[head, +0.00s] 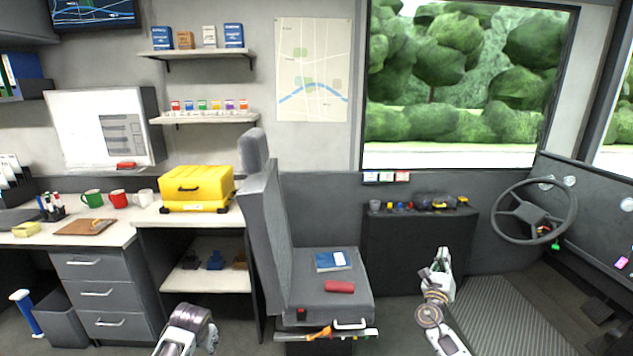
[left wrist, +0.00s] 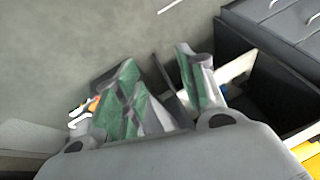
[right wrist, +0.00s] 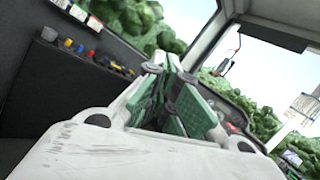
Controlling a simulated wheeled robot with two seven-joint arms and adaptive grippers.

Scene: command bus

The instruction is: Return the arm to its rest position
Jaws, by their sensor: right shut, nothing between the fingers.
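My right gripper (head: 442,262) is raised in front of the dark low cabinet, right of the grey seat, pointing up and away. In the right wrist view its green-padded fingers (right wrist: 172,85) are together with nothing between them. My left arm shows only at the bottom edge of the head view, left of the seat. In the left wrist view the left gripper (left wrist: 165,75) has its green-padded fingers apart, with nothing held, above the floor near a bin and drawers.
The seat (head: 334,278) carries a blue booklet (head: 333,260) and a red item (head: 340,286). The low cabinet (head: 418,240) holds small coloured items on top. A steering wheel (head: 534,212) stands at the right. A desk (head: 110,232) with mugs and a yellow case (head: 196,187) is at the left.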

